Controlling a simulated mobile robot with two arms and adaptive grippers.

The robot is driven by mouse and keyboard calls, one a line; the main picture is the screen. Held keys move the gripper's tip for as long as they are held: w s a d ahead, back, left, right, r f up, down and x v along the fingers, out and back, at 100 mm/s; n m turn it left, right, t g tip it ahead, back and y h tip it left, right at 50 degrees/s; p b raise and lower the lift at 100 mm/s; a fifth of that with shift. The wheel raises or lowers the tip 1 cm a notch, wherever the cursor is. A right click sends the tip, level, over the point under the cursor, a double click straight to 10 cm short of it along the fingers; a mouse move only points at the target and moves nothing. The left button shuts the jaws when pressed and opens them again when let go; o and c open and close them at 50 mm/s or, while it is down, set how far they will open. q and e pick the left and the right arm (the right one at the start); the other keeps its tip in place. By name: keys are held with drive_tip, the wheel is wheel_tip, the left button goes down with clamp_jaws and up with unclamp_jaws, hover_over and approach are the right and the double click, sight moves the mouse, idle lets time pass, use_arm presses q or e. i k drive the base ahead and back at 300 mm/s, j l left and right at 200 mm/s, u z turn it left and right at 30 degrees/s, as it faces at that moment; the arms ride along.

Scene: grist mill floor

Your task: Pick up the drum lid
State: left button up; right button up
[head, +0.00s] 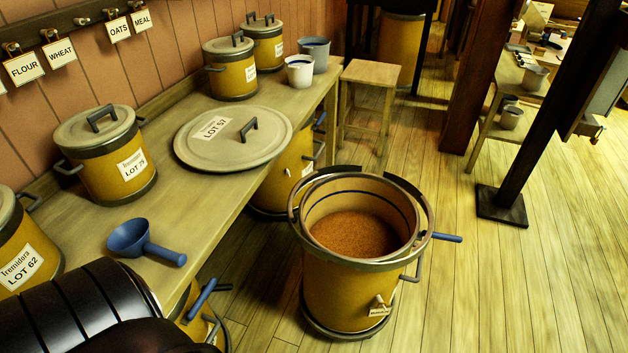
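The drum lid (232,138) is a wide, round, grey-beige disc with a dark bar handle on top and a label reading LOT 57. It lies flat on the wooden bench (190,233). The open drum (345,290) stands on the floor in front of the bench, yellow with a grey rim, and holds brown grain. A dark split ring sits around its rim, with a blue lever sticking out to the right. A black ribbed part at the bottom left appears to be my arm. Neither gripper is in view.
A lidded LOT 79 canister (113,168) stands left of the lid, with a blue scoop (145,243) in front. More canisters (231,75) and two cups (300,71) stand behind it. A wooden stool (369,78) and dark posts stand farther back. Floor right of the drum is clear.

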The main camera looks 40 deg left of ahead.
sight(233, 139)
drive_tip(key=k+j+u, duration=0.15)
drive_tip(key=u, duration=1.45)
drive_tip(key=i+l+z, duration=0.1)
drive_tip(key=i+l, duration=0.05)
drive_tip(key=l, duration=0.1)
